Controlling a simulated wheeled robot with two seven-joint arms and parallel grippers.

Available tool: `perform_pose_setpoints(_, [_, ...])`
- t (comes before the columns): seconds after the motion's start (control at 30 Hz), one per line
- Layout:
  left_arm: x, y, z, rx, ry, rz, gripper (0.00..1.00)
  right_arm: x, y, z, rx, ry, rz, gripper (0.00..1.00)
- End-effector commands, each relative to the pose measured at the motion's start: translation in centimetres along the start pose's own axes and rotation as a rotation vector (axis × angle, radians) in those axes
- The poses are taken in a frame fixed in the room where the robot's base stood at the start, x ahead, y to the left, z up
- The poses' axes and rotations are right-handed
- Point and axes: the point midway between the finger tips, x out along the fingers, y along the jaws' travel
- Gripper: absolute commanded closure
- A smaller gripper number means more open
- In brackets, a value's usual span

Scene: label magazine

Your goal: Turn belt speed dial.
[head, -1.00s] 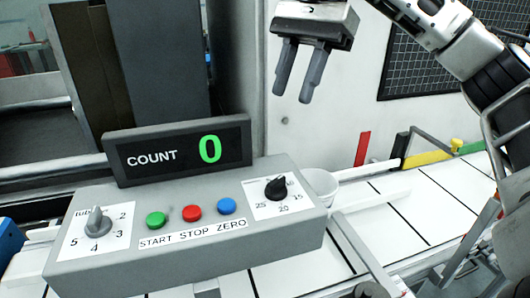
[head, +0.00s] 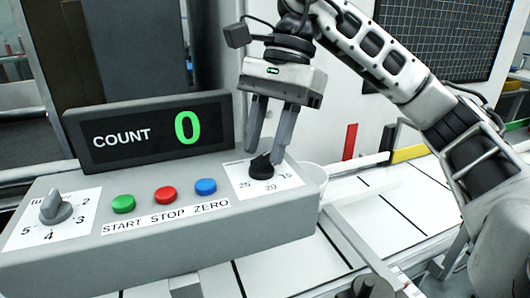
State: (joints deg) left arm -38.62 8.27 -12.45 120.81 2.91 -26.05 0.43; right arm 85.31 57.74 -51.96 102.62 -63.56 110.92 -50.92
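The grey control box (head: 150,255) has two dials. The black dial (head: 262,168) sits on a white plate at the right, marked 15, 20 and 25. The grey dial (head: 55,207) sits on a white plate at the left, marked 2 to 5. I cannot read a title naming either as belt speed. My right gripper (head: 266,152) points down with its fingers apart, its tips just above or at the sides of the black dial. I cannot tell whether they touch it. The fingers hide part of the plate. My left gripper is not in view.
Green (head: 123,204), red (head: 165,195) and blue (head: 206,187) buttons lie between the dials. A COUNT display (head: 150,133) reading 0 stands behind them, left of my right gripper. A white slatted conveyor (head: 375,205) runs to the right.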

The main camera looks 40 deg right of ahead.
Motion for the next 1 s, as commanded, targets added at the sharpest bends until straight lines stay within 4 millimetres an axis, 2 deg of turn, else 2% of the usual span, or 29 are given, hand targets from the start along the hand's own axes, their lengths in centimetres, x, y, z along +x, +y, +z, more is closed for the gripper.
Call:
perform_pose_setpoints(0.13, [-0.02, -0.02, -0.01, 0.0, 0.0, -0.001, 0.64, 0.87, 0.03, 0.04, -0.001, 0.0, 0.0, 0.67])
perform_pose_setpoints(0.4, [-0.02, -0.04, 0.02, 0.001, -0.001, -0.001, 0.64, 1.03, 0.02, 0.03, -0.001, -0.001, 0.0, 0.67])
perform_pose_setpoints(0.43, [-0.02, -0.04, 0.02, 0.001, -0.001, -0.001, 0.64, 1.02, 0.02, 0.03, -0.001, -0.001, 0.0, 0.7])
perform_pose_setpoints(0.53, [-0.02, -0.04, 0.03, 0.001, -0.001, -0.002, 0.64, 1.01, 0.02, 0.03, -0.001, -0.001, 0.0, 0.98])
perform_pose_setpoints(0.57, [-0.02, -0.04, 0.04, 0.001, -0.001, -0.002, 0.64, 1.01, 0.02, 0.03, -0.001, -0.001, 0.0, 1.0])
perform_pose_setpoints(1.0, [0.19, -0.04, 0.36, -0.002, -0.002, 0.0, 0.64, 1.11, 0.07, -0.05, 0.054, 0.0, -0.023, 1.0])
